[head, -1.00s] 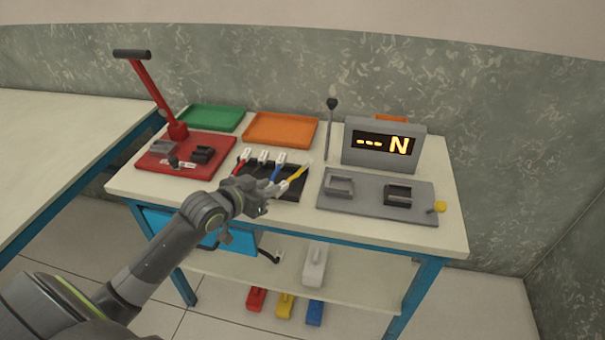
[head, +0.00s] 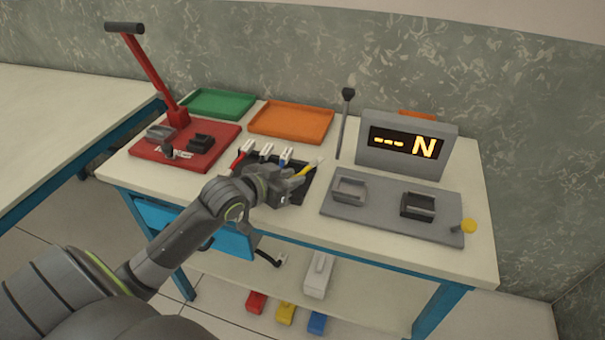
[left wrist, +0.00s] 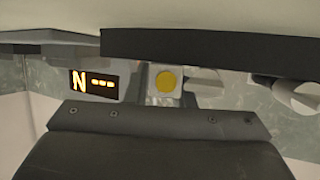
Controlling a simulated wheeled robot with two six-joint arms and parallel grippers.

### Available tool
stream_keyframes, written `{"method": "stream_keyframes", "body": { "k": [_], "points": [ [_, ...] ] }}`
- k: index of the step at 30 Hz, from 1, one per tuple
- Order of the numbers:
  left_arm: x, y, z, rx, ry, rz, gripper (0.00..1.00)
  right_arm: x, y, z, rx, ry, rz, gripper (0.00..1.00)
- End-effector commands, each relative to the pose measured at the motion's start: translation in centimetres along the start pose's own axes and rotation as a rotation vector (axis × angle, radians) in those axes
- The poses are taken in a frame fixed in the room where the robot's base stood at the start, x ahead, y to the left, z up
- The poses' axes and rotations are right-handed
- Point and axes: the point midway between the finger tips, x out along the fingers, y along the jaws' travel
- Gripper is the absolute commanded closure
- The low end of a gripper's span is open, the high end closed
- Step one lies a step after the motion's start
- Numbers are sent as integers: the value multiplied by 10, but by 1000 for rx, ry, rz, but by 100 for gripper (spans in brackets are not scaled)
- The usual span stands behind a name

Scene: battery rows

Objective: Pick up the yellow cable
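The yellow cable (head: 308,169) slants up at the right of the row of cables, with a pale tip. My left gripper (head: 293,192) is low at its near end and hides part of it. In the left wrist view, a round yellow cable end (left wrist: 166,81) on a pale square plug lies between two dark finger parts. A gap shows between the fingers, so the gripper looks open around the cable; contact is unclear. White plugs of the red cable (head: 240,155), a dark cable (head: 266,151) and the blue cable (head: 286,155) stand beside it. My right gripper is not visible.
A grey panel (head: 388,211) and a display (head: 405,145) reading "--- N" are to the right. A red press (head: 215,153) is left; green (head: 222,103) and orange (head: 290,119) trays lie behind. A thin dark-topped lever (head: 344,125) stands behind the cable.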

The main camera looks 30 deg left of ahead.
Motion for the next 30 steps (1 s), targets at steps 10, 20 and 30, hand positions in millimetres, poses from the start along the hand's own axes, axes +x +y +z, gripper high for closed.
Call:
{"method": "stream_keyframes", "body": {
  "k": [10,20,30],
  "points": [
    [0,0,0,0,0,0,100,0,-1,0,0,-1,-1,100],
    [-2,0,-6,2,1,0,100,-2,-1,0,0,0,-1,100],
    [-27,0,-67,6,4,0,100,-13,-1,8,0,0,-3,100]
  ]
}}
